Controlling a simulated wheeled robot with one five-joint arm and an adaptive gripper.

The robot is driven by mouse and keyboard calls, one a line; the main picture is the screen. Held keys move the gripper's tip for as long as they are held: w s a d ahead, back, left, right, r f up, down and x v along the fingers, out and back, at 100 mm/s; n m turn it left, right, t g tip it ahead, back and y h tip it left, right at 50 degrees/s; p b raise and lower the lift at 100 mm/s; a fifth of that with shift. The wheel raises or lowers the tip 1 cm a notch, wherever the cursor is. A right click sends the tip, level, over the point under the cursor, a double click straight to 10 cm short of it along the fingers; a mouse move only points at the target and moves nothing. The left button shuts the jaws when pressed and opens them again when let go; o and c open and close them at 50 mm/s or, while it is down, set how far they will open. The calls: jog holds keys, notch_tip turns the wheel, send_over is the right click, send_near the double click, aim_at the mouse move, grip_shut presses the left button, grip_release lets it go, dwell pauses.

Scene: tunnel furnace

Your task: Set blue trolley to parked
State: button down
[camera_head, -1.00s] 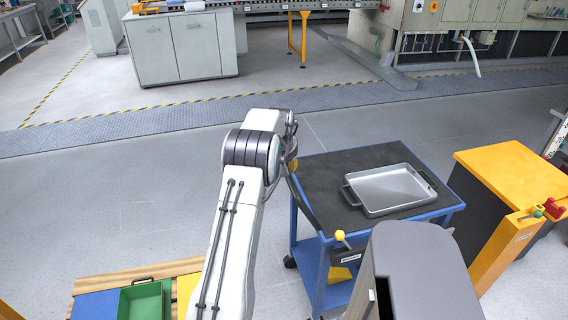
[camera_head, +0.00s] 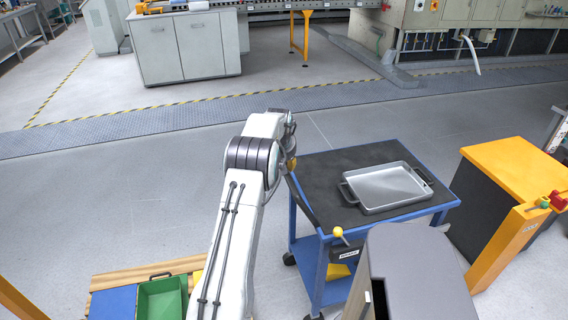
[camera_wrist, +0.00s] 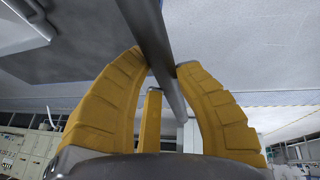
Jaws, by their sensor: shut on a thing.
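The blue trolley (camera_head: 448,207) stands right of my arm in the head view, with a dark top and a lower shelf. Its dark handle bar (camera_head: 303,203) runs along its left side. My gripper (camera_head: 291,162) is at the far end of this bar, mostly hidden by my arm. In the wrist view, the yellow fingers of my gripper (camera_wrist: 162,63) are closed around the grey handle bar (camera_wrist: 150,30). A lever with a yellow knob (camera_head: 338,232) and a label plate (camera_head: 348,254) are on the trolley's near side. The label is too small to read.
A grey metal tray (camera_head: 388,187) lies on the trolley top. A yellow-topped cabinet (camera_head: 520,168) stands to the right, with a gap between. A bench with a green bin (camera_head: 162,298) is at lower left. Open floor (camera_head: 110,200) lies left and beyond.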

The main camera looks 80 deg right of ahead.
jog(key=c, duration=0.8)
grip_release()
jog(key=shift+w+f, duration=0.1)
jog(key=shift+w, duration=0.2)
jog(key=shift+c, duration=0.2)
jog(key=shift+a+r, duration=0.2)
jog(key=shift+r, duration=0.25)
jog(key=v, duration=1.1)
